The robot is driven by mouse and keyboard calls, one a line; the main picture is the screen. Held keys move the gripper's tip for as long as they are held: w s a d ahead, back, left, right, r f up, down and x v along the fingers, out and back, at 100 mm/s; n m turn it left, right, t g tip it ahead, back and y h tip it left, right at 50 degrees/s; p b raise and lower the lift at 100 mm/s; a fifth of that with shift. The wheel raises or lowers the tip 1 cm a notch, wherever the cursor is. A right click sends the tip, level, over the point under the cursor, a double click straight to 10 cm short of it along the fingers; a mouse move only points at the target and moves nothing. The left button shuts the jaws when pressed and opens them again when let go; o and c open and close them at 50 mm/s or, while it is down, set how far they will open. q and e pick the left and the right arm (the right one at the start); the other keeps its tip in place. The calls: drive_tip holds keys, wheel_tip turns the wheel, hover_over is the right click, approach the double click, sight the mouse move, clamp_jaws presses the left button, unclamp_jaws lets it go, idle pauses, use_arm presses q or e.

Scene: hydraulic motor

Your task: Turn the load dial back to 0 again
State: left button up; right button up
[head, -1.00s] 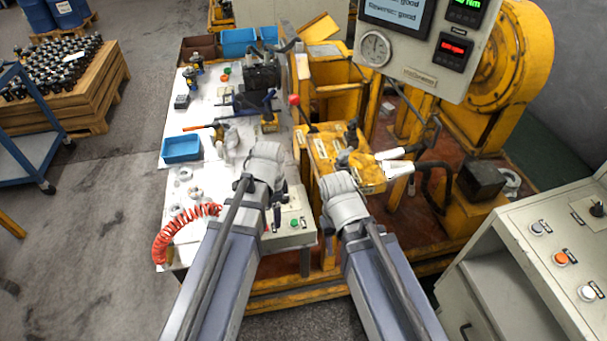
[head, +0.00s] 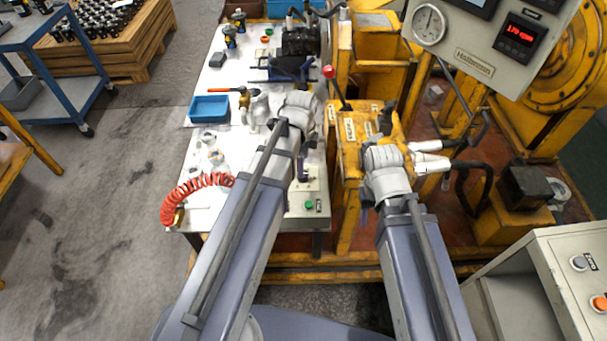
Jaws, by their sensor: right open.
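I cannot make out a load dial for certain in the head view. The grey control console (head: 540,262) at the lower right is cut off by the frame edge. A grey button (head: 580,263) and an orange button (head: 600,302) show on it. My right gripper (head: 444,155) is open, its two pale fingers apart, beside the yellow valve block and left of the console. Nothing shows between the fingers. My left arm reaches over the white table, its wrist (head: 300,115) above the tabletop. The left gripper's fingers cannot be told from the pale items there.
A panel with a round gauge (head: 429,24) and a red-digit display (head: 519,37) hangs at the upper right. The white table (head: 213,75) holds a blue tray (head: 209,109), tools and a red coiled hose (head: 190,192). A yellow machine frame (head: 345,215) stands ahead.

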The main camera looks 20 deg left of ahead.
use_arm(q)
wheel_tip(320, 180, down, 6)
drive_tip(key=b, duration=0.4)
drive_tip(key=shift+w+r+b, duration=0.15)
drive_tip(key=shift+r+b, duration=0.05)
drive_tip(key=shift+b, duration=0.15)
clamp_jaws()
